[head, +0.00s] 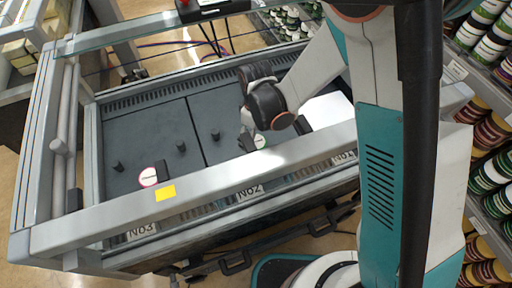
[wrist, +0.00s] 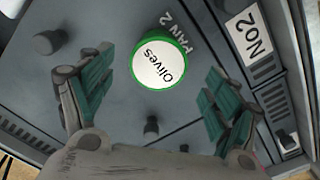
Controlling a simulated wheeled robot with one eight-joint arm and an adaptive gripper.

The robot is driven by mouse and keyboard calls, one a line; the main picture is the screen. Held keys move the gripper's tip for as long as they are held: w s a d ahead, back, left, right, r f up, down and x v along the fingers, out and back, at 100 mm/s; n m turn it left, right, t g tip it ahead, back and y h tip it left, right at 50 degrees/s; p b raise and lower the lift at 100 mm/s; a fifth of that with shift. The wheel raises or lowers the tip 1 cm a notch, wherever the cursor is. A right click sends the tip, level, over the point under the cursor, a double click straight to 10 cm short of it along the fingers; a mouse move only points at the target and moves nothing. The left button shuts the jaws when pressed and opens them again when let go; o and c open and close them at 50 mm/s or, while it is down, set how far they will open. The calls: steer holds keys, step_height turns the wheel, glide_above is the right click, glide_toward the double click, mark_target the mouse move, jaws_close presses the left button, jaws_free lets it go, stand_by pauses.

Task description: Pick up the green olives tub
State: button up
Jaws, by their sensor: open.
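The green olives tub (wrist: 160,64) shows in the wrist view as a round white lid marked "Olives" with a green rim. It stands on the dark grey panel beside the "PAN 2" lettering. My gripper (wrist: 152,95) is open, its two teal-padded fingers spread to the left and right of the tub and a little nearer the camera. The fingers appear apart from the tub. In the head view the tub (head: 260,142) is a small pale disc with green, partly hidden by my gripper (head: 250,140), which is close beside it.
Dark knobs (head: 181,147) stick up from the panels. A second round-lidded tub with a red rim (head: 148,177) sits at left. Shelves of jars (head: 490,175) stand at right.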

mark_target(260, 141)
step_height(260, 141, down, 5)
steer(key=shift+w+a+r+b, duration=0.1)
steer(key=shift+w+r+b, duration=0.05)
steer(key=shift+b, duration=0.9)
steer(key=c, duration=1.4)
steer(key=shift+o, duration=0.2)
steer(key=shift+r, duration=0.15)
